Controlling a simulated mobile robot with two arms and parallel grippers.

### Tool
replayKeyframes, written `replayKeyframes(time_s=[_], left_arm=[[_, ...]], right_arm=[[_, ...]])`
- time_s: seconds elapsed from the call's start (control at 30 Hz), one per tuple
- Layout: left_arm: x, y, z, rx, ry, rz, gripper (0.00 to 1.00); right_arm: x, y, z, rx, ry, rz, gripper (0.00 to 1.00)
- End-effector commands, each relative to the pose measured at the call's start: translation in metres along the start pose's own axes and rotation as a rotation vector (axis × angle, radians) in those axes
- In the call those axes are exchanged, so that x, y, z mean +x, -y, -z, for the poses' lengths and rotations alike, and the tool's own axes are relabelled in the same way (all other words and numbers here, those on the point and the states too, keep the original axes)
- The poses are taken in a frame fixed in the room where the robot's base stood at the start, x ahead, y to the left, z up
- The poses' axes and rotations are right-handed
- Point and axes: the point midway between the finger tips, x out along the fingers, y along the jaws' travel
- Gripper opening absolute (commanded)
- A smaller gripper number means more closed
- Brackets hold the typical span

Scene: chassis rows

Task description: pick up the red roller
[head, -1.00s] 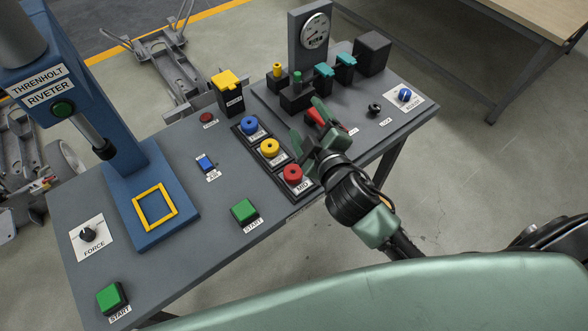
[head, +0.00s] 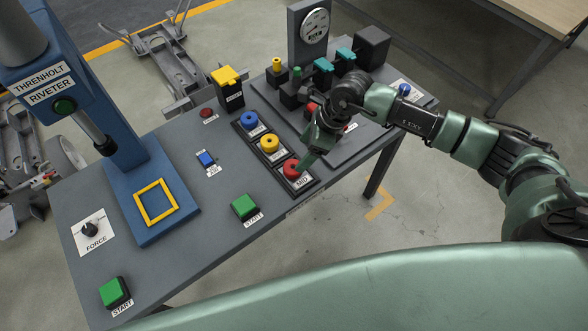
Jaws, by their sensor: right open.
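The red roller (head: 291,169) sits in the lowest place of a black rack on the grey bench, above a label that seems to read MID. The yellow roller (head: 269,143) and the blue roller (head: 249,120) stand in the places behind it. My right gripper (head: 305,143) is open, just to the upper right of the red roller. One finger reaches down beside the red roller's right edge; I cannot tell whether it touches. The other finger is mostly hidden by the gripper body. My left gripper is not in view.
A blue riveter (head: 125,170) with a yellow square frame (head: 155,202) stands at the left. Green START buttons (head: 244,206) are near the front edge. A yellow-topped black box (head: 228,88) and a gauge post (head: 307,38) stand behind. My right forearm covers the bench's right part.

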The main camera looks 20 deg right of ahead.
Motion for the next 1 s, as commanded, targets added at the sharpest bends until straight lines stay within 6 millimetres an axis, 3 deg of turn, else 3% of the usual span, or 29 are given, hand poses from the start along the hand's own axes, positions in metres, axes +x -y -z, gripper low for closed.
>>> replayKeyframes(time_s=[0.37,0.5,0.77,0.87,1.0], left_arm=[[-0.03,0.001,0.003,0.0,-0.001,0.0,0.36],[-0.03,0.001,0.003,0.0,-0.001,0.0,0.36],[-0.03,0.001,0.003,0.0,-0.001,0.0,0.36],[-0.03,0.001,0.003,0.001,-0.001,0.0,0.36],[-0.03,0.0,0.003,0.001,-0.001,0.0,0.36]], right_arm=[[0.047,-0.007,0.004,0.003,0.003,-0.008,0.75],[0.065,-0.006,0.004,0.002,0.007,-0.005,0.75],[0.07,-0.005,0.005,0.001,0.007,-0.004,0.75],[0.069,-0.005,0.005,0.001,0.007,-0.004,0.52],[0.069,-0.005,0.005,0.001,0.007,-0.004,0.13]])
